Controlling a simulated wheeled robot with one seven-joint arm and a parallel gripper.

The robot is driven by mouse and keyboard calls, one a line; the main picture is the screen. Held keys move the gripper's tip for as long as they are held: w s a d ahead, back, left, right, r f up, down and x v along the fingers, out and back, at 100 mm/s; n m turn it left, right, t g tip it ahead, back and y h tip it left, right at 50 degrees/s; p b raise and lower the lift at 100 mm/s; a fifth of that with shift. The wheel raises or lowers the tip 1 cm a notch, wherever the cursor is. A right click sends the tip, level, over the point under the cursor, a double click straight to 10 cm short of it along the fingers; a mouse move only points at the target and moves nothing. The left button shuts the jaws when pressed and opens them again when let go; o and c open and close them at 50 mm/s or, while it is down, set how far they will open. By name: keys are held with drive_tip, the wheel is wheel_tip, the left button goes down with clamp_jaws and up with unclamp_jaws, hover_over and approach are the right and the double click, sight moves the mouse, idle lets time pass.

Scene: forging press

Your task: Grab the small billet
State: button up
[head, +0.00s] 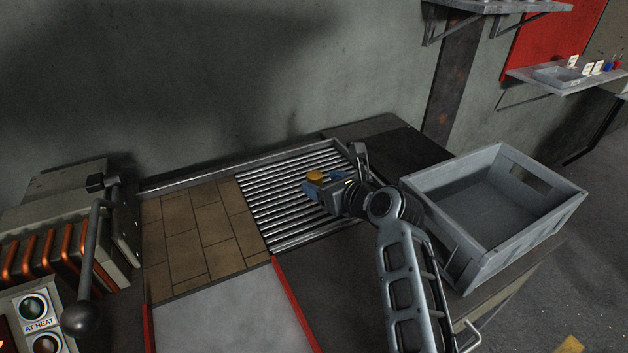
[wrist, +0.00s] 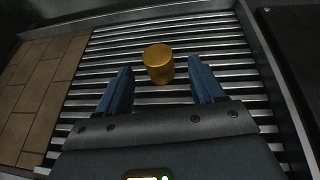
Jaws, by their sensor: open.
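The small billet is a short golden-yellow cylinder (head: 315,175) standing upright on the roller rack (head: 290,225). It also shows in the wrist view (wrist: 158,64), just beyond and between the tips of two blue fingers. My gripper (head: 313,188) is open and empty, with its fingers spread and pointing at the billet. In the wrist view my gripper (wrist: 160,80) has a finger on each side of the billet's line, the right fingertip closer to it. I cannot tell whether either finger touches it. In the head view the gripper hides the billet's lower part.
A grey open crate (head: 455,185) stands to the right of the rollers and looks empty. Tan bricks (head: 200,235) lie left of the rollers. A lever with a dark ball (head: 82,318) and a heater with orange coils (head: 50,250) are at the far left. A metal rim edges the rollers.

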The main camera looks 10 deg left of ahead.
drive_tip(key=shift+x, duration=1.3)
clamp_jaws()
